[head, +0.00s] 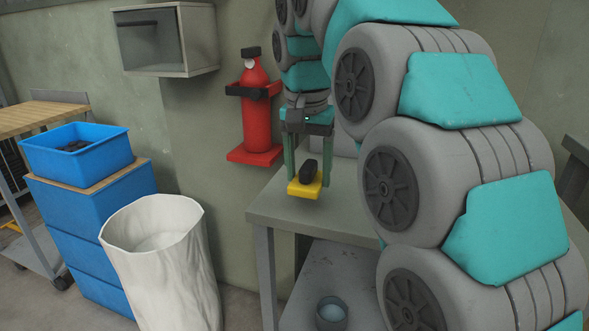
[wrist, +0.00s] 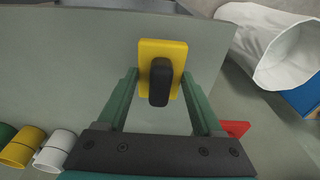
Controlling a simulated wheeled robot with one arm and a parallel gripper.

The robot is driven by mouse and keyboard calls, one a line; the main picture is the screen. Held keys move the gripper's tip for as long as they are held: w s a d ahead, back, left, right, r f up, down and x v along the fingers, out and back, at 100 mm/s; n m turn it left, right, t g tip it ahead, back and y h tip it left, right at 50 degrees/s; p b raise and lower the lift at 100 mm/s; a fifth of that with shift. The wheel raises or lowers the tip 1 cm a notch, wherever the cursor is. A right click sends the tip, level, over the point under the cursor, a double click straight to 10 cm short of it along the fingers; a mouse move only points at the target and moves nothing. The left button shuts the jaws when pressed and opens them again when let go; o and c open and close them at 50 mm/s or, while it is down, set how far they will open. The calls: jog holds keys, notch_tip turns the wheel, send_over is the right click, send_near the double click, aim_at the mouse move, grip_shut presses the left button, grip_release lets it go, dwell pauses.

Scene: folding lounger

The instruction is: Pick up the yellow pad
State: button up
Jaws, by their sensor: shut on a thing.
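The yellow pad (head: 311,192) is a flat yellow block with a black grip on top, at the near left part of the grey table (head: 262,215). It also shows in the wrist view (wrist: 146,51), with the black grip (wrist: 160,82) over its middle. My gripper (head: 308,178) reaches down from above, with one green finger on each side of the pad. In the wrist view my gripper (wrist: 160,78) is shut on the pad's two sides. I cannot tell whether the pad touches the tabletop or is slightly above it.
A red extinguisher (head: 257,110) hangs on the wall behind the table. A white bin (head: 165,265) and blue boxes (head: 90,215) stand to the left. Green, yellow and white round objects (wrist: 35,148) show at lower left in the wrist view. A cup (head: 331,315) is on the lower shelf.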

jog(key=s+d, duration=0.2)
jog(key=d, duration=0.1)
jog(key=s+d, duration=0.2)
jog(key=d, duration=0.1)
jog(key=s+d+r+b, duration=0.1)
jog(key=s+d, duration=0.1)
jog(key=d, duration=0.1)
jog(key=shift+s+d, duration=0.25)
